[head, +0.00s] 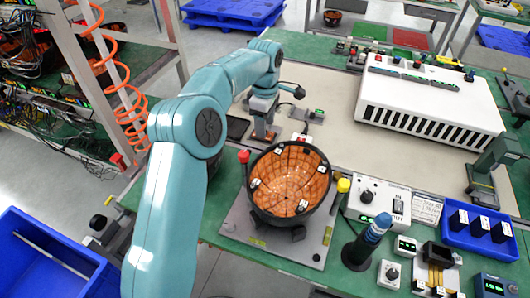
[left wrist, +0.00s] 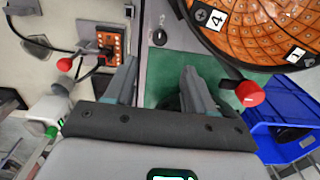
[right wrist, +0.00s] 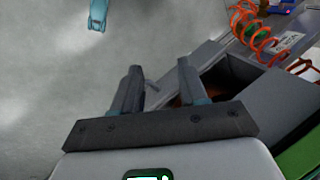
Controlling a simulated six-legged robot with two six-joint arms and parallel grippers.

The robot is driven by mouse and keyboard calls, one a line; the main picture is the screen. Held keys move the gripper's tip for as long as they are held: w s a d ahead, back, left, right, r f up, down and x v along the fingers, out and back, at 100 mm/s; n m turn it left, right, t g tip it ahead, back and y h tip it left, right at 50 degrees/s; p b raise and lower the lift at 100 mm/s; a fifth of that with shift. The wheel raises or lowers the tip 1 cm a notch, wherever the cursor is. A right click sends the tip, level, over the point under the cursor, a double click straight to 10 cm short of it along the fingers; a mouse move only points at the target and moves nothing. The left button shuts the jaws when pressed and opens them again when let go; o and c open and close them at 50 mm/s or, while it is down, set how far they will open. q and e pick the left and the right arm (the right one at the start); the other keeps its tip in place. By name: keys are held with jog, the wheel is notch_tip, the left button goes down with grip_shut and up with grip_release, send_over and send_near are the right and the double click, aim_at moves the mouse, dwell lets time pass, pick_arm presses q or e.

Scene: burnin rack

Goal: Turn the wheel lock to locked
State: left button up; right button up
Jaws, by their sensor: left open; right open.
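A round orange-tiled dish (head: 290,180) with a black rim and numbered tags stands on a grey plate (head: 245,225). A red-knobbed lever (head: 243,156) is at the plate's left and a yellow-knobbed one (head: 343,185) at its right; I cannot tell which is the wheel lock. The left wrist view shows the dish (left wrist: 270,30) and a red knob (left wrist: 249,93) just right of my fingers. My left gripper (head: 264,136) is open and empty behind the dish, apart from the red knob. My right gripper (right wrist: 160,75) is open and empty over grey floor, outside the head view.
A white slotted unit (head: 430,100) stands at the back right. A control box (head: 378,200), a blue-topped dark cylinder (head: 368,240) and a blue tray (head: 480,230) crowd the right front. A rack with an orange coiled hose (head: 120,90) is at left. The beige mat's middle is clear.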

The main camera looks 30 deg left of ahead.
pick_arm(q)
notch_tip(320, 180, down, 12)
jog(key=shift+f+p, duration=0.15)
jog(key=shift+p, duration=0.2)
